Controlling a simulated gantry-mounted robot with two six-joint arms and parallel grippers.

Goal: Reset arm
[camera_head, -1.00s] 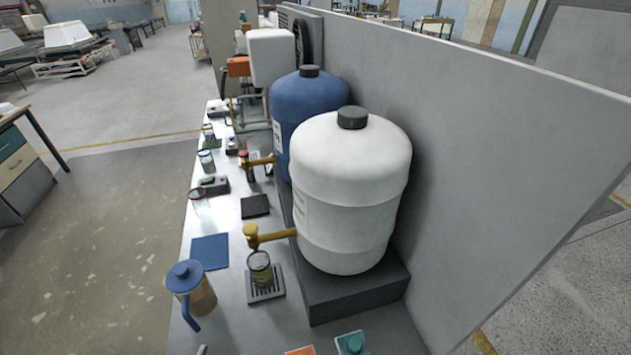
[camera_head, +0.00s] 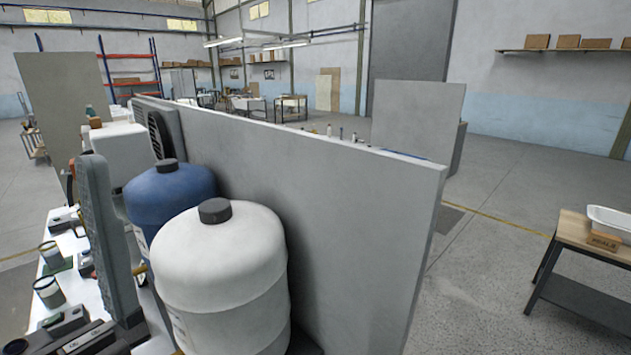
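No fingertips of my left gripper can be made out. My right arm and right gripper are out of view.
A white tank (camera_head: 222,285) and a blue tank (camera_head: 168,200) stand beside a tall grey partition (camera_head: 340,220). Cups (camera_head: 48,290) and small dark devices sit on the white counter at left. A wooden-topped table (camera_head: 580,235) holds a white tub (camera_head: 610,222) at right. Open floor lies between.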

